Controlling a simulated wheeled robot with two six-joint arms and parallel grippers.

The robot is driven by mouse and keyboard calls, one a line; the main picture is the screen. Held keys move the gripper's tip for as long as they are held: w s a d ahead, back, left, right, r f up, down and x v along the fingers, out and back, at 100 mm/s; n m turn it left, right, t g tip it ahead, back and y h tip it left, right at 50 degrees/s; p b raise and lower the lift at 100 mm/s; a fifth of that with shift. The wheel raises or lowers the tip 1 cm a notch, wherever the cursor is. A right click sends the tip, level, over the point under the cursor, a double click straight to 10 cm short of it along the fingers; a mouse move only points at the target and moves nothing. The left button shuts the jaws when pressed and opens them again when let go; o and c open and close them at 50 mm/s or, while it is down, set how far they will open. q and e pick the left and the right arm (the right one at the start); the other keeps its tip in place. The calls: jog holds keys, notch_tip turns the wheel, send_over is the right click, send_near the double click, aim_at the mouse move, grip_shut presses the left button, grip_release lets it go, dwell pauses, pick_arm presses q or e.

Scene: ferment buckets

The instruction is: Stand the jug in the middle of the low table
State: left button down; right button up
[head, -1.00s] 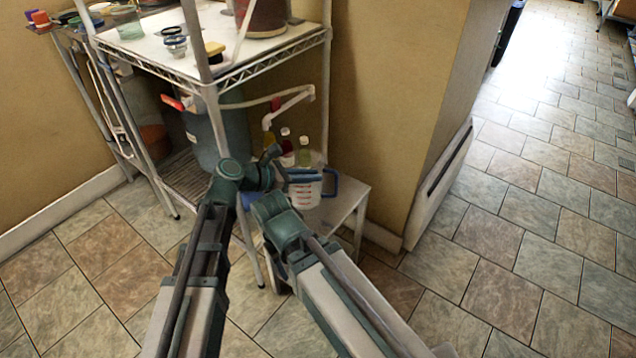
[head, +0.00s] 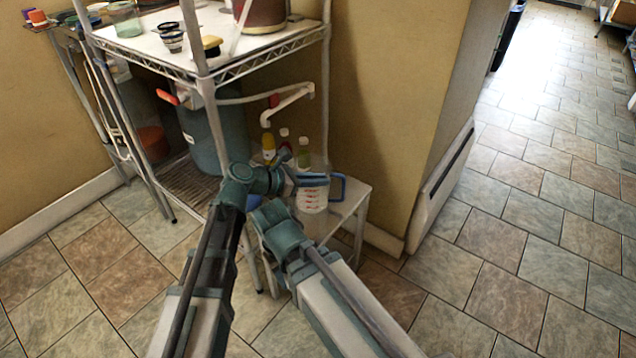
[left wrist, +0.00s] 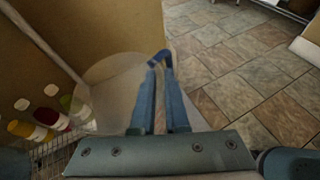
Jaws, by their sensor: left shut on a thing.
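The jug (head: 314,200) is white and translucent with red markings and a blue handle (head: 338,186). It is upright at the low white table (head: 347,207); I cannot tell whether its base touches the top. My left gripper (head: 326,180) reaches across the jug from the left, its blue fingers shut on the handle. In the left wrist view the fingers (left wrist: 162,75) run to the blue handle, with the jug's clear round rim (left wrist: 105,75) beside them. My arms hide the table's left part.
Bottles with yellow, red and green contents (head: 268,148) stand behind the jug. A wire shelf rack (head: 262,68) holding a large blue-grey bucket (head: 203,135) rises to the left. A tan wall corner (head: 410,130) is close on the right. Tiled floor is open beyond it.

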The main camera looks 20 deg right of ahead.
pick_arm(q)
jog(key=shift+f, duration=0.1)
jog(key=c, duration=0.9)
grip_release()
jog(key=shift+a+r, duration=0.2)
jog(key=shift+r, duration=0.1)
jog(key=p+v, duration=0.5)
jog(key=v, duration=0.6)
jog(key=shift+s+a+r, duration=0.1)
jog(key=shift+a, duration=0.2)
